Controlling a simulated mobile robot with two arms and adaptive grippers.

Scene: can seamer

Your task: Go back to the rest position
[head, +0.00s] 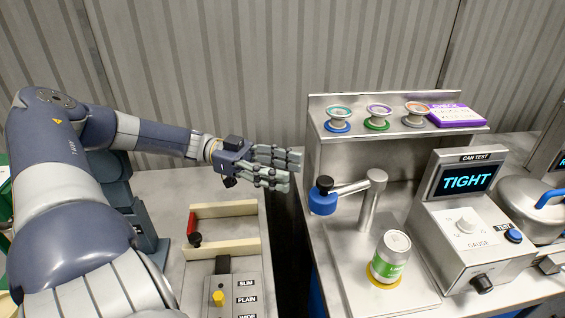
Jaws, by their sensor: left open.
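My left gripper (277,167) is open and empty. It is held in the air left of the steel shelf, its fingers pointing right. My left arm comes in from the left and stretches across above the left bench. A can (391,256) with a green and white label stands upright on a yellow ring (384,283) at the can seamer. The can tester (470,215) stands right of it, and its screen (467,179) reads TIGHT. My right gripper is not in view.
Several coloured spools, one with a purple top (378,117), stand on the steel shelf (330,133) beside a purple box (457,116). A panel with SLIM and PLAIN labels (240,289) sits on the left bench. A pot (530,205) stands far right.

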